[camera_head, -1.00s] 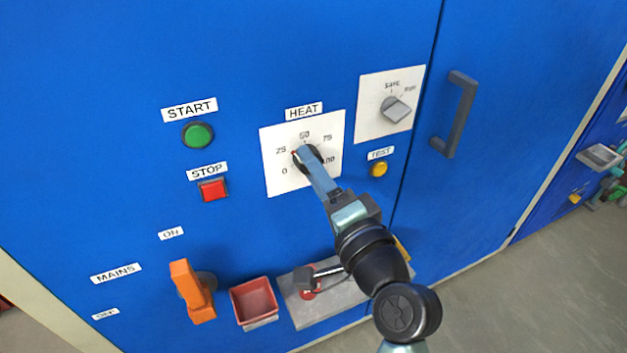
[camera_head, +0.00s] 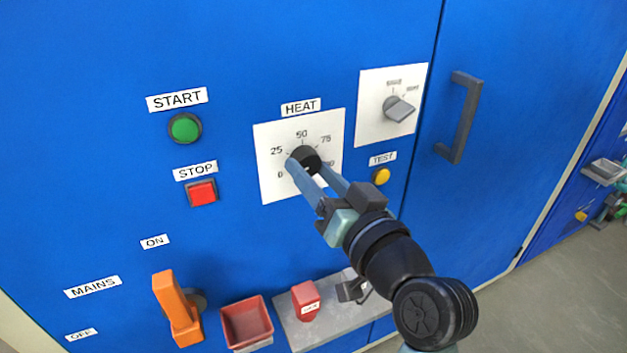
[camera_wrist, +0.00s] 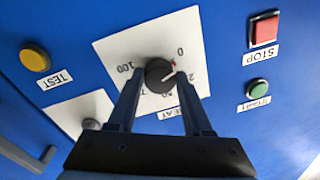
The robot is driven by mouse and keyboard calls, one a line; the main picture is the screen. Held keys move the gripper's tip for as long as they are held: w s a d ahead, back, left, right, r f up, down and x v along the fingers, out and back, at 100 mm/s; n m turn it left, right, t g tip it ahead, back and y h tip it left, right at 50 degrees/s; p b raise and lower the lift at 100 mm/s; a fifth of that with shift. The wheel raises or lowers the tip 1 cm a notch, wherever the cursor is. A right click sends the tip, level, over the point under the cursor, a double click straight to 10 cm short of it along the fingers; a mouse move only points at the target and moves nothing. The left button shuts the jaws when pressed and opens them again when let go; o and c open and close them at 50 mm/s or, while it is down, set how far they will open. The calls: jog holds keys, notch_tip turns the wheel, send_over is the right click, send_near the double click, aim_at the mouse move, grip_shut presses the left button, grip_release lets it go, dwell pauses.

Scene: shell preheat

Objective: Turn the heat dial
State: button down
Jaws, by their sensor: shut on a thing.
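The heat dial is a round black knob (camera_head: 305,158) on a white plate (camera_head: 268,186) marked 0 to 100 under the HEAT label. My gripper (camera_head: 308,170) is at the dial and shut on it, with one blue-grey finger at its lower left and the other at its lower right. In the wrist view the black knob (camera_wrist: 158,73) sits between the two fingertips (camera_wrist: 160,77). A small red mark shows at the knob's edge near 0 and 25, with a white line on the knob. The fingers hide part of the scale.
A selector switch (camera_head: 399,108) and a yellow TEST button (camera_head: 381,176) are to the right, then a door handle (camera_head: 459,118). Green START (camera_head: 185,128) and red STOP (camera_head: 202,193) buttons are left. Below are an orange MAINS lever (camera_head: 177,310), a red bin (camera_head: 247,322) and a grey shelf (camera_head: 325,332).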

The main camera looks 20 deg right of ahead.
jog(key=shift+n+b, duration=0.4)
jog(key=shift+n, duration=0.7)
jog(key=shift+c, duration=1.6)
grip_release()
jog(key=s+d+p, duration=0.1)
jog(key=s, duration=1.2)
jog(key=shift+d, duration=0.15)
jog(key=shift+w, duration=0.1)
